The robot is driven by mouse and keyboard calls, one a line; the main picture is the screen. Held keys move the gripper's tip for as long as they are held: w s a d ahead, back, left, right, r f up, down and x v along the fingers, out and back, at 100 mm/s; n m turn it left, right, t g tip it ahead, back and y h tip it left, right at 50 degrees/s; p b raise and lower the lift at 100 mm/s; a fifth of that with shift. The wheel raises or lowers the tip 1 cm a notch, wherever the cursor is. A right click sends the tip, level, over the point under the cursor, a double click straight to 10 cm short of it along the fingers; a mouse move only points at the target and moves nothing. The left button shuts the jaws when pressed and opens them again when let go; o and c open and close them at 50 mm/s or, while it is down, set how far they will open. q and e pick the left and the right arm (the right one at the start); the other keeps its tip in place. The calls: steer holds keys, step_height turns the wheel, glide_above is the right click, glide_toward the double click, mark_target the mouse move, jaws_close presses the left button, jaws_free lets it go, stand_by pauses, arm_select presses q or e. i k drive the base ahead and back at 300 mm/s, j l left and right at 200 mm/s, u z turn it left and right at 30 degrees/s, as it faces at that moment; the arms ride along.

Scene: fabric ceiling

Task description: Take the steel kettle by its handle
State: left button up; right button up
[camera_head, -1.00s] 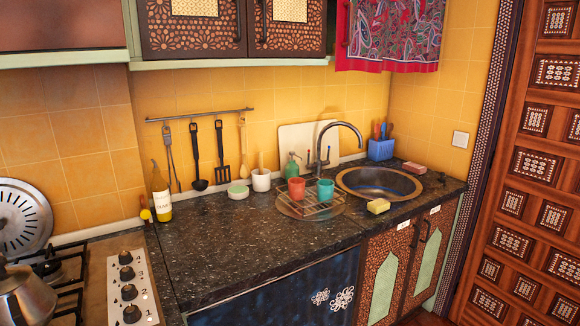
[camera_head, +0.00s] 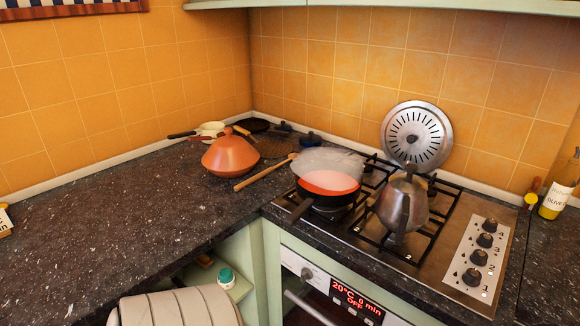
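The steel kettle (camera_head: 402,206) stands on the right part of the gas hob, on a black grate. Its body is shiny metal. A dark upright part, which looks like its handle or spout, shows on its near side, and I cannot tell which it is. Neither of my grippers shows in the head view.
A red and black pan (camera_head: 330,184) with a clear cover sits left of the kettle. A round metal disc (camera_head: 416,134) leans on the wall behind. An orange tagine (camera_head: 230,154) and wooden spoon (camera_head: 262,175) lie further left. The left counter (camera_head: 100,225) is mostly clear.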

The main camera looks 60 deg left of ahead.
mark_target(404, 200)
steer(key=u, duration=1.2)
